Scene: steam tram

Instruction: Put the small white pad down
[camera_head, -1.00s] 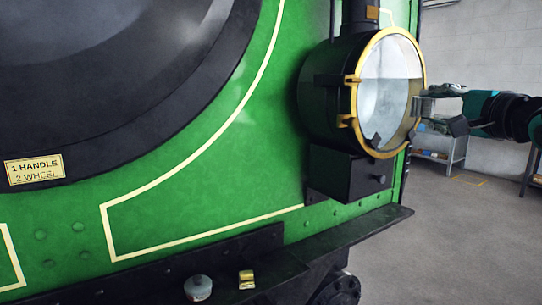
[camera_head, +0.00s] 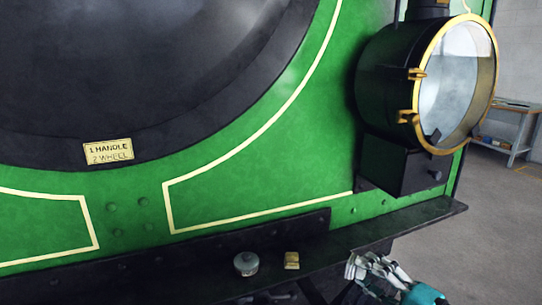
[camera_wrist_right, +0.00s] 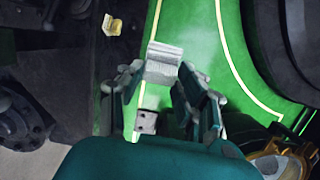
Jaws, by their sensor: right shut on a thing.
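My right gripper (camera_head: 366,268) is low at the right, by the front edge of the black ledge (camera_head: 345,238). In the right wrist view the same gripper (camera_wrist_right: 160,82) is shut on a small white pad (camera_wrist_right: 163,58), held at the fingertips with the green tram front behind it. In the head view the pad (camera_head: 352,265) is small and hard to separate from the pale fingers. I cannot tell a clear contact between pad and ledge. My left gripper is not in view.
A round grey tin (camera_head: 246,263) and a small brass block (camera_head: 291,260) sit on the ledge, left of my gripper; the block also shows in the wrist view (camera_wrist_right: 112,25). A large brass-rimmed lamp (camera_head: 459,85) stands above right. Bare ledge lies between block and lamp bracket.

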